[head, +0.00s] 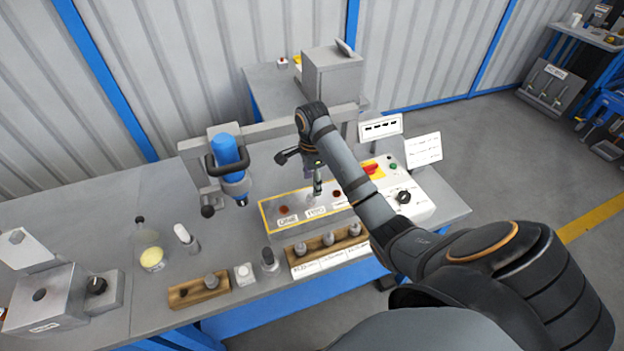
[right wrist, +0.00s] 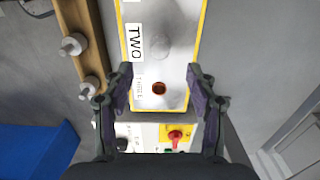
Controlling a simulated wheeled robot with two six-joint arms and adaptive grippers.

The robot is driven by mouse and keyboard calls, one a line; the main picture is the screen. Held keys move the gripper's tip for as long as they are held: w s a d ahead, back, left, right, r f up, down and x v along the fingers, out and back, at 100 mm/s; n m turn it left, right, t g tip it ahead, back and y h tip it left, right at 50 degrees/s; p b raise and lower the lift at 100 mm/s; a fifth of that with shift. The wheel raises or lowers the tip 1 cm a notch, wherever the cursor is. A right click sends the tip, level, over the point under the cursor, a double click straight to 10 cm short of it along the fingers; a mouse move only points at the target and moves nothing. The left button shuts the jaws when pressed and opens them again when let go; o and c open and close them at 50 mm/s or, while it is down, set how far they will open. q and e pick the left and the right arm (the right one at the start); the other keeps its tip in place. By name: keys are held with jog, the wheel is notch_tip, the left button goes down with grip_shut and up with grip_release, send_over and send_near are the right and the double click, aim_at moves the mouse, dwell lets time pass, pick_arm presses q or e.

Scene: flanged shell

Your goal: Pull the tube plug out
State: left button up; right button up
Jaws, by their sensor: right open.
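The flanged shell (head: 268,222) is a grey plate with a yellow edge, lying on the bench, with positions labelled ONE, TWO and THREE. It also shows in the right wrist view (right wrist: 183,20). A pale grey round plug (right wrist: 160,46) sits beside the TWO label. An orange-rimmed dark hole (right wrist: 159,88) is beside THREE, and another reddish hole (head: 283,210) is beside ONE. My right gripper (head: 318,190) is open and empty above the shell, its fingers (right wrist: 159,88) either side of the THREE hole in the right wrist view. My left gripper is not in view.
A wooden rack (head: 328,246) with several grey plugs stands along the shell's front. A control box (head: 410,206) with a red-yellow switch is at its right. A blue tool (head: 228,154) hangs at its left. Bottles and a smaller rack (head: 200,290) occupy the left bench.

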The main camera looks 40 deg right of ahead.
aim_at(312, 196)
notch_tip(312, 196, down, 6)
jog(key=b, duration=0.3)
jog(key=shift+r, duration=0.15)
jog(key=shift+f+b, duration=0.35)
jog(key=shift+c, duration=0.7)
jog(key=shift+f, duration=0.1)
grip_shut()
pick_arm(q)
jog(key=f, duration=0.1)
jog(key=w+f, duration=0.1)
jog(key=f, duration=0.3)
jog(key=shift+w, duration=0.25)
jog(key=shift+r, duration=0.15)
pick_arm(e)
jog(key=shift+r+p, duration=3.1)
jog(key=shift+p, duration=1.85)
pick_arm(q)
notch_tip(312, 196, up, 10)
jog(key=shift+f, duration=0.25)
